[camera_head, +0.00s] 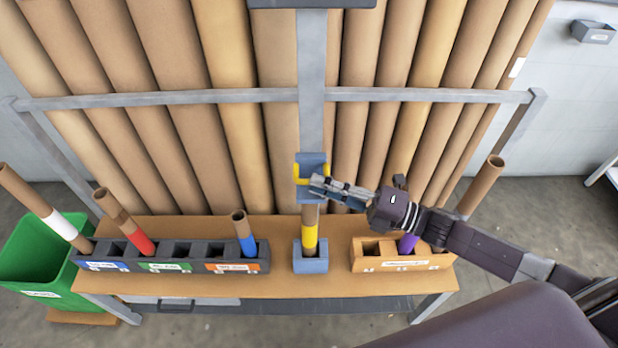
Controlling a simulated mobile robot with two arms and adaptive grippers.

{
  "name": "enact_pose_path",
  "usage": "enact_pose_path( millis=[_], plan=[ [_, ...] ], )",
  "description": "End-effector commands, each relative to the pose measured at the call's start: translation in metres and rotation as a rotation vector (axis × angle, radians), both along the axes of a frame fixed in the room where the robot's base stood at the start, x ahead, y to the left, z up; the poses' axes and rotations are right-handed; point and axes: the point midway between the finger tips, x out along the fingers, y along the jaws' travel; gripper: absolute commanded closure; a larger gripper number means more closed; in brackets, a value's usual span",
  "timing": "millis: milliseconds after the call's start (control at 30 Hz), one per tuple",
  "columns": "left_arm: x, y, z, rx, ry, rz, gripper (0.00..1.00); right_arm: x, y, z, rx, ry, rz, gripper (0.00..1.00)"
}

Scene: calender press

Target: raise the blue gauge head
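The blue gauge head (308,161) sits on a grey vertical post, with yellow handle parts (296,174) showing at its side. Below it, a brown tube with a yellow band (310,238) stands upright in a blue base cup (311,262). The tube's top end reaches up under the head. My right gripper (318,186) comes in from the right, with its fingertips in front of the head's lower right part. It hides part of the head and handle. I cannot tell whether its fingers are closed on anything or whether they touch the head. My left gripper is not in view.
A dark rack (190,264) on the left holds tubes with red and blue bands. A tan rack (400,266) on the right holds a purple-banded tube (408,243) under my arm. A green bin (38,262) stands at far left. Large brown rolls (180,100) lean behind the grey rail.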

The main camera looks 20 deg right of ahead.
Motion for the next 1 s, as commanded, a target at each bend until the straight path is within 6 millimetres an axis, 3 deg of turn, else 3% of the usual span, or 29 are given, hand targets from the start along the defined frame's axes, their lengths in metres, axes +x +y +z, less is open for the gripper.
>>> enact_pose_path(
  millis=[233, 567, 733, 1000],
  plan=[
    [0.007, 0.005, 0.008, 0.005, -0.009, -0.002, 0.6, 0.017, 0.021, 0.003, 0.001, 0.001, -0.001, 0.83],
    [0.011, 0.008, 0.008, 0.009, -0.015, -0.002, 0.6, 0.019, 0.024, 0.002, 0.001, 0.002, -0.001, 0.83],
    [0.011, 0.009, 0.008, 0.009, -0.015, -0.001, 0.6, 0.019, 0.024, 0.002, 0.001, 0.002, -0.001, 0.99],
    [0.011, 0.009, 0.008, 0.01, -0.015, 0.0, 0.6, 0.019, 0.024, 0.002, 0.001, 0.002, -0.001, 1.0]
  ],
)
